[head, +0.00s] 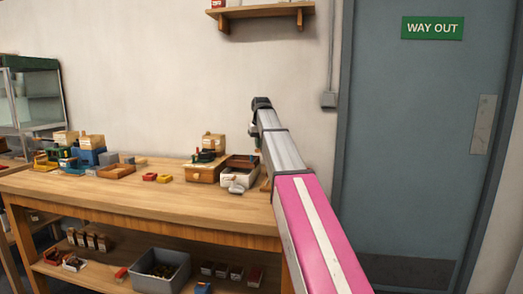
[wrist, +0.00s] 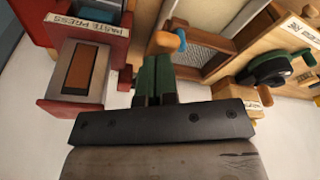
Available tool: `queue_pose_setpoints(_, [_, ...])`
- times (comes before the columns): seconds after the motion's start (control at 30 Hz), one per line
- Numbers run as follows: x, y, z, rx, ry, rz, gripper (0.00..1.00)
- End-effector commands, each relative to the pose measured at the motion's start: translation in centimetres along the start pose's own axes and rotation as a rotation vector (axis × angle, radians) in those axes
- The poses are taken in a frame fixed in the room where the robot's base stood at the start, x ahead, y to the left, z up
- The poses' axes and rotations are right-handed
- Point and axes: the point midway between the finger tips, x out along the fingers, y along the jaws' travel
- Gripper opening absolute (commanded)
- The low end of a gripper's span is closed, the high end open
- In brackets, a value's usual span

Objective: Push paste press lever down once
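The paste press (wrist: 108,52) shows in the wrist view at upper left. It is a red housing with a white "PASTE PRESS" label and a brown block in a pale frame at its front. An orange rounded knob (wrist: 165,41) shows just beyond my fingertips, to the right of the press; I cannot tell for sure whether it is the press lever's end. My gripper (wrist: 156,62) has its green fingers side by side, shut, with nothing seen between them. Whether they touch the knob is unclear. In the head view my arm hides the press.
A wooden workbench (head: 120,200) carries boxes, a wooden drawer box (head: 205,171) and small trays. Its lower shelf holds a grey bin (head: 160,270). In the wrist view a dark green round device (wrist: 268,72) and a wooden grater-like frame (wrist: 207,45) stand right of the press.

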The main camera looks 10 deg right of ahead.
Motion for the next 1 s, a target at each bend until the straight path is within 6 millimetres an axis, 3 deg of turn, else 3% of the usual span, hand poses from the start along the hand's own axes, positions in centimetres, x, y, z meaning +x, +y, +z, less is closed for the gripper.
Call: queue_pose_setpoints(1.0, [2.2,0.0,0.6,0.0,0.002,0.001,0.0])
